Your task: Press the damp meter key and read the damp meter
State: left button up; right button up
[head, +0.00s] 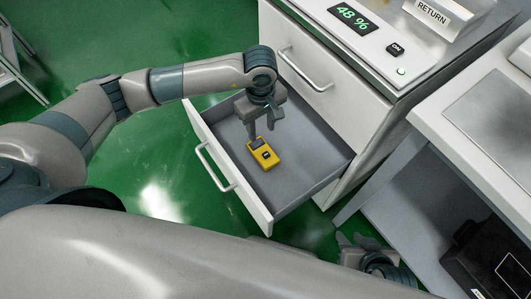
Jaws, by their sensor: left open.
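A yellow handheld device with a dark display and a small dark key, which looks like the damp meter (264,154), lies in the open drawer (318,172). Its display is too small to read. My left gripper (262,128) is open above the far end of the device, pointing down, with nothing between its fingers. I cannot tell whether a fingertip touches the device. My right gripper (358,242) is low at the bottom edge, away from the drawer, and its jaws are unclear.
The white cabinet (330,50) above the drawer carries a panel reading 48 % (352,18), an ON key (395,49) and a RETURN block (433,14). A white table (450,150) stands at right, with a black box (485,262) below.

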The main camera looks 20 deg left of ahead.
pick_arm(q)
grip_shut()
dwell(1.4)
